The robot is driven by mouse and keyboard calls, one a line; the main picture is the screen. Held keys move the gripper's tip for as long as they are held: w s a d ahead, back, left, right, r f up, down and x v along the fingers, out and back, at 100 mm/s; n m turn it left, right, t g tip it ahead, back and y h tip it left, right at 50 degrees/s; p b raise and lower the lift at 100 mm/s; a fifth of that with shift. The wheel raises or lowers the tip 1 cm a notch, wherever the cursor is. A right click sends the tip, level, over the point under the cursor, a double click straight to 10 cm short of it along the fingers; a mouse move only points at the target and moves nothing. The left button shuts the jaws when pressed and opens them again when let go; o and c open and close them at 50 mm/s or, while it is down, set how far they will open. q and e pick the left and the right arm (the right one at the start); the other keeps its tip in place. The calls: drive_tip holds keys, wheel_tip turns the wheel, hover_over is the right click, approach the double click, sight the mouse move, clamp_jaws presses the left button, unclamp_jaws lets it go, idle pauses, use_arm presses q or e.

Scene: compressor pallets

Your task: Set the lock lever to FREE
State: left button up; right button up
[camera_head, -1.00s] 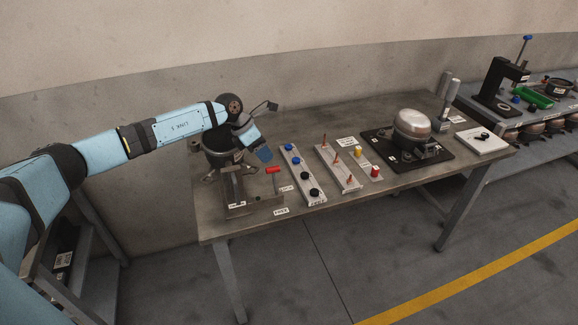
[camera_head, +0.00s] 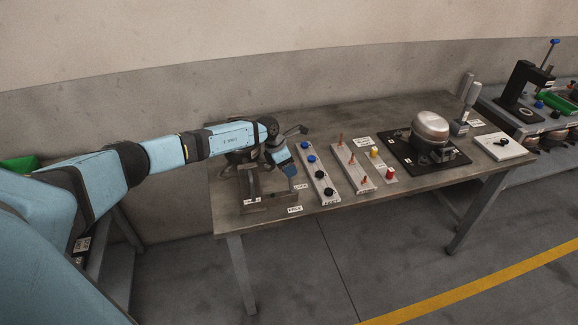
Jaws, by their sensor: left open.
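A grey metal fixture (camera_head: 252,187) stands at the left end of the workbench, with small white labels at its front. The red-handled lock lever at its right side does not show now; my left gripper covers that spot. My left gripper (camera_head: 289,167) points down and to the right over the fixture's right side, its jaws open. Whether it touches the lever cannot be seen. A white label (camera_head: 294,209) lies on the bench in front of the fixture; its print is too small to read surely. My right gripper is out of view.
Right of my gripper stand a strip with blue and black knobs (camera_head: 320,180), a strip with orange pegs (camera_head: 354,168) and a red-capped piece (camera_head: 389,174). A silver compressor (camera_head: 430,127) sits on a black plate. The bench's front edge (camera_head: 350,204) is clear.

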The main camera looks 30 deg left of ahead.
use_arm(q)
drive_tip(key=shift+w+d+f, duration=0.1)
drive_tip(key=shift+f, duration=0.3)
